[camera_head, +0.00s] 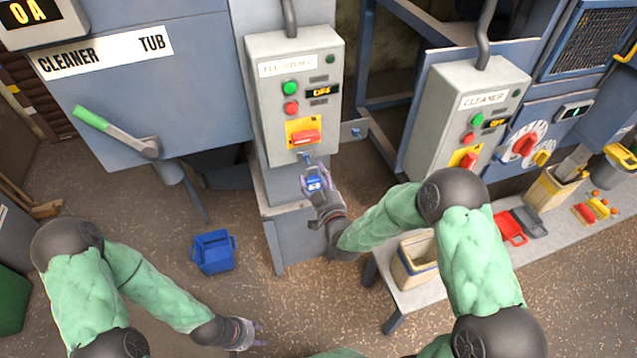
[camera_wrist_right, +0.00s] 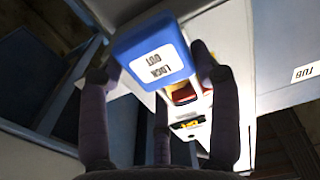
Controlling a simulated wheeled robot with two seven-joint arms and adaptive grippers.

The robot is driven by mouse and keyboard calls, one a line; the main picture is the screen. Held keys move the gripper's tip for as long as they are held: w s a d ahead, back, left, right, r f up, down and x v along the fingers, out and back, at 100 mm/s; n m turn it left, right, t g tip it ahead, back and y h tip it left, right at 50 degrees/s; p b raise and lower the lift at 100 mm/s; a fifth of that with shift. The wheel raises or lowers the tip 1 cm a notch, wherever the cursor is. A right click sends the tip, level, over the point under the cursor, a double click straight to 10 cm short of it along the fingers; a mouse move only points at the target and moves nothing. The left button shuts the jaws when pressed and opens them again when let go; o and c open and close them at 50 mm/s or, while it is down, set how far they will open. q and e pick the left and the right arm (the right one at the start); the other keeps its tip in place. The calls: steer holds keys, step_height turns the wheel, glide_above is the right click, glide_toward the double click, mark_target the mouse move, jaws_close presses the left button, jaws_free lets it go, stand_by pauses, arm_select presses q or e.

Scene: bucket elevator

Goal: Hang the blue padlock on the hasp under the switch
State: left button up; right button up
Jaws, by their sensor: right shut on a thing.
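The blue padlock (camera_head: 314,182) is in my right gripper (camera_head: 316,184), just below the left grey control box (camera_head: 295,95). In the right wrist view the padlock (camera_wrist_right: 155,52) shows its "LOCK OUT" label between the fingers of my right gripper (camera_wrist_right: 155,75). The red switch (camera_head: 305,137) sits on a yellow plate low on that box. The small hasp (camera_head: 306,155) is under the switch, right above the padlock; I cannot tell whether they touch. My left gripper (camera_head: 246,334) hangs low over the floor, with no object visible in it; its finger opening is unclear.
A second control box labelled "CLEANER" (camera_head: 467,110) stands to the right. A blue bucket (camera_head: 212,252) is on the floor. A bench (camera_head: 540,232) at right carries bins, a red tray (camera_head: 509,228) and several small coloured items. A lever with a green handle (camera_head: 93,117) projects at left.

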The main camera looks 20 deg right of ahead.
steer(key=shift+w, duration=0.8)
steer(key=shift+b, duration=0.3)
steer(key=shift+w, duration=0.15)
steer(key=shift+w+b, duration=1.1)
steer(key=shift+w, duration=0.55)
steer(key=shift+f+b, duration=0.75)
steer(key=shift+b, duration=0.15)
